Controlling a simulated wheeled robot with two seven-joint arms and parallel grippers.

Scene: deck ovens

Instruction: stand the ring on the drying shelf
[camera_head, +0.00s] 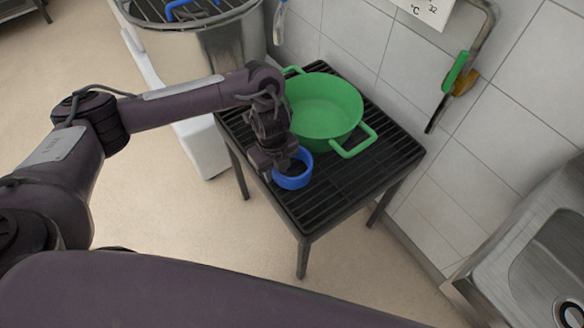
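A blue ring (294,182) is at the front left part of a black slatted stand (347,186), which looks like the drying shelf. Its opening faces up. My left gripper (275,167) points down at the ring's left rim and covers part of it. Whether its fingers are closed on the rim is hidden. I cannot tell whether the ring rests on the slats or is held just above them. My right gripper is not in view.
A green two-handled pot (325,112) stands on the back of the slatted stand, close behind the ring. A large metal pot (205,50) is behind left, a steel sink (545,265) at right. A tiled wall borders the stand. The slats at front right are clear.

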